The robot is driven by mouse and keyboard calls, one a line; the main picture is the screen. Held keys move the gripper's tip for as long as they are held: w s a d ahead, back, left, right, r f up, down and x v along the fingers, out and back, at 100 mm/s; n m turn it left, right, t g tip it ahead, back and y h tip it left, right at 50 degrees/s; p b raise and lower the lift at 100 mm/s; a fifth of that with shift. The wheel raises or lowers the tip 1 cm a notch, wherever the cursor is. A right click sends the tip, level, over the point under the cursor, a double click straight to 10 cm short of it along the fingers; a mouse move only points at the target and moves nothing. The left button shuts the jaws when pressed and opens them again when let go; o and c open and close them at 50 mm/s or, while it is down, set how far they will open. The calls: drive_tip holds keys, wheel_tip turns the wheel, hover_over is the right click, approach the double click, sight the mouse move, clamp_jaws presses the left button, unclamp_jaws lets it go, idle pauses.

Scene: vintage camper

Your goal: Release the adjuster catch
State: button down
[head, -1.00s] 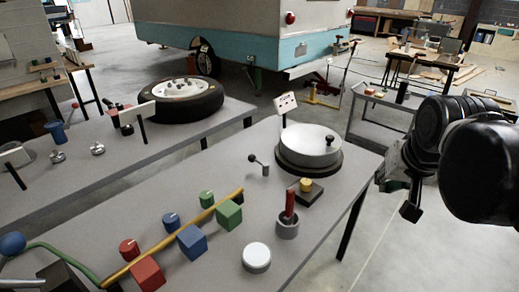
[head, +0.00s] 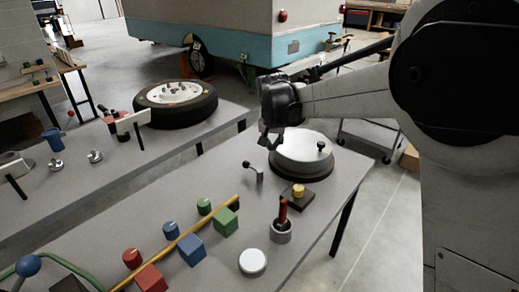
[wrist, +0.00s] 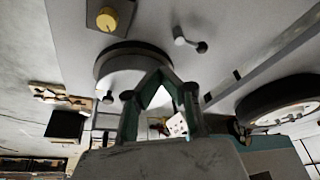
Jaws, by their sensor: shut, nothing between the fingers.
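No part is clearly marked as the adjuster catch. Candidates on the near bench are a small lever with a black ball knob (head: 253,170) and a yellow knob (head: 298,190) on a dark block. A silver drum (head: 298,152) with a black knob stands behind them on a dark round base. My gripper (head: 267,142) hangs above the bench at the drum's left rear, apart from the lever. In the wrist view my gripper (wrist: 160,74) has its fingertips together and empty, in front of the drum (wrist: 120,62). The lever (wrist: 190,42) and yellow knob (wrist: 107,19) also show there.
A red-handled tool stands in a grey cup (head: 281,232). A white round disc (head: 252,262), coloured blocks and a yellow bar (head: 178,245) fill the bench's front left. A wheel (head: 175,102) lies on the far bench. A dotted white card (wrist: 177,125) stands beyond the drum.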

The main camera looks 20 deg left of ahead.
drive_tip(key=w+a+f+p, duration=0.2)
drive_tip(key=a+f, duration=0.6)
drive_tip(key=a, duration=0.3)
drive_tip(key=shift+a+g, duration=0.3)
drive_tip(key=shift+a, duration=0.1)
drive_tip(key=p+x, duration=0.1)
drive_tip(key=x, duration=0.8)
drive_tip(key=shift+f, duration=0.25)
drive_tip(key=w, duration=0.1)
drive_tip(key=w+f, duration=0.1)
drive_tip(key=shift+w+a+p, duration=0.1)
drive_tip(key=shift+w+p, duration=0.2)
drive_tip(key=shift+w, duration=0.1)
drive_tip(key=shift+w+a+f, duration=0.1)
drive_tip(key=shift+w, duration=0.55)
drive_tip(key=shift+w, duration=0.1)
